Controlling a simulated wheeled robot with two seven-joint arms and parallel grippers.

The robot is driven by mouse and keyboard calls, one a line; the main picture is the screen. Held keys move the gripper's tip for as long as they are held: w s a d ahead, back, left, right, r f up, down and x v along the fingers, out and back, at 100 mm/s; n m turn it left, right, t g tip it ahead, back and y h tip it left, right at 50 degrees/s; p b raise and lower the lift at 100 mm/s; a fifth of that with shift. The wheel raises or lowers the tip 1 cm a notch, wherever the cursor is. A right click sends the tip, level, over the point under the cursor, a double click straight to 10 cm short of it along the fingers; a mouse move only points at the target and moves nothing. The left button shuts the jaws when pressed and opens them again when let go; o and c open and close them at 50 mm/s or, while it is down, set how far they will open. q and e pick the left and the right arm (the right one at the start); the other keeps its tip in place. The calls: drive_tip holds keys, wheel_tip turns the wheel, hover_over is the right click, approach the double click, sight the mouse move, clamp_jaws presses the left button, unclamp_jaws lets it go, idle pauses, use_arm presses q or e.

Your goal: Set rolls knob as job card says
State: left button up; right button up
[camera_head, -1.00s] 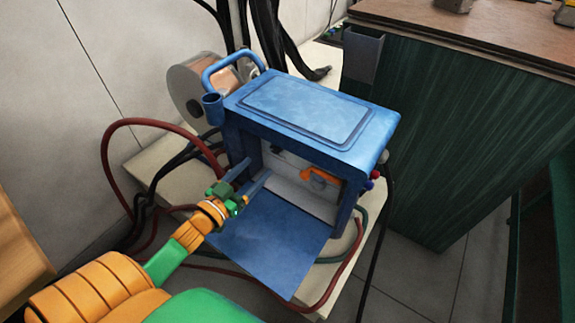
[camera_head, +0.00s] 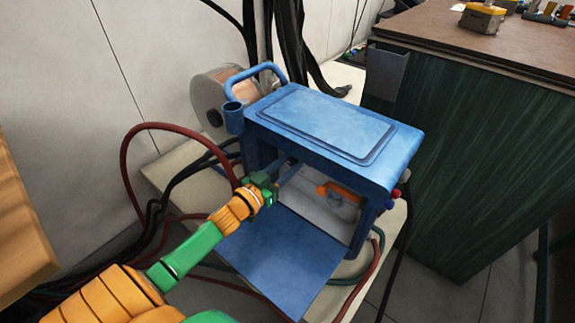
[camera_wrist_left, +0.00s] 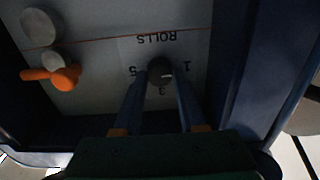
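The dark round rolls knob (camera_wrist_left: 160,71) shows in the left wrist view, on a pale panel under the upside-down word ROLLS. A small light pointer mark on the knob faces the 1 side. My left gripper (camera_head: 284,170) reaches into the open side of the blue wire feeder (camera_head: 320,120). In the wrist view its two fingers (camera_wrist_left: 160,88) are apart, one on each side of the knob; I cannot tell whether they touch it. The knob is hidden in the head view. No job card is visible. My right gripper is out of view.
An orange lever (camera_wrist_left: 52,76) is beside the knob inside the feeder. The feeder's blue door (camera_head: 285,262) lies folded down below the opening. A wire spool (camera_head: 212,92) and a red hose (camera_head: 130,150) stand behind and left. A green-sided bench (camera_head: 470,150) is at the right.

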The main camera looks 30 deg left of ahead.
use_arm(q)
clamp_jaws()
